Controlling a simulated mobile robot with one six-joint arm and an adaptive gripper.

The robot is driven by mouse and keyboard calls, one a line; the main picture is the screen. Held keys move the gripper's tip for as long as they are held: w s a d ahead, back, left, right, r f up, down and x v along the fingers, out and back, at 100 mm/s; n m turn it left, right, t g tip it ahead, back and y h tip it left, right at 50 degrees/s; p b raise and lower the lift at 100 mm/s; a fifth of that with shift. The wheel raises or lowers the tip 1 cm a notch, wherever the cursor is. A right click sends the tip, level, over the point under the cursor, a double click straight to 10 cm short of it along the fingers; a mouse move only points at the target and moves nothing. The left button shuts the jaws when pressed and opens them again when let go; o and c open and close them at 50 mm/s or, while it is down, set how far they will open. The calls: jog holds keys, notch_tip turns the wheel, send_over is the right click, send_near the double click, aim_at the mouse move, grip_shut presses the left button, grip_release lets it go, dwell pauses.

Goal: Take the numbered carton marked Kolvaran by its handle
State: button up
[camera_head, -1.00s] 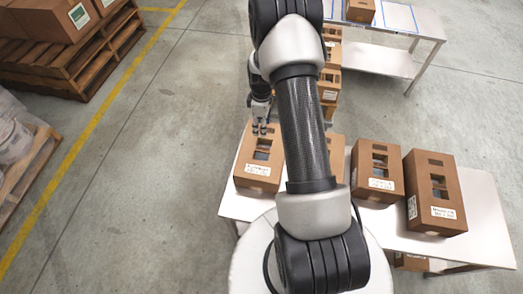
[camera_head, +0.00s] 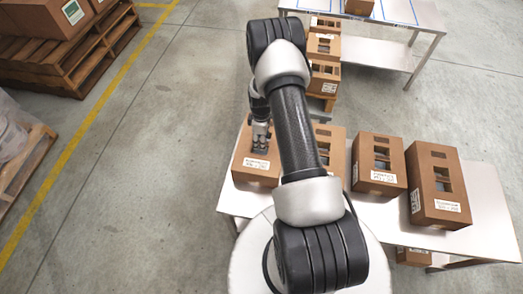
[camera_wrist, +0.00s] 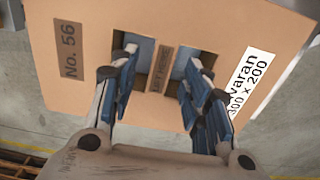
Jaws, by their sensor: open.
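The Kolvaran carton (camera_head: 254,172) is the brown box at the left end of the near table. In the wrist view the carton (camera_wrist: 95,28) bears a dark "No. 56" label and a white label whose visible part reads "varan 300 x 200". Its handle (camera_wrist: 160,68) is the narrow strip between two cut-out holes, with a small brown label on it. My gripper (camera_head: 260,147) is over this carton. In the wrist view my gripper (camera_wrist: 161,80) is open and empty, its fingers on either side of the handle at the two holes. How deep the fingertips reach is unclear.
Two similar cartons, one in the middle (camera_head: 378,164) and one at the right (camera_head: 437,187), stand on the near table (camera_head: 484,215). Another is partly hidden behind my arm. More cartons (camera_head: 323,75) are stacked behind. A far table (camera_head: 410,18) and a loaded pallet (camera_head: 75,65) stand farther off.

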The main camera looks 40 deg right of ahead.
notch_tip(320, 180, down, 3)
jog(key=shift+f+b, duration=0.15)
jog(key=shift+b, duration=0.2)
grip_shut()
dwell(0.7)
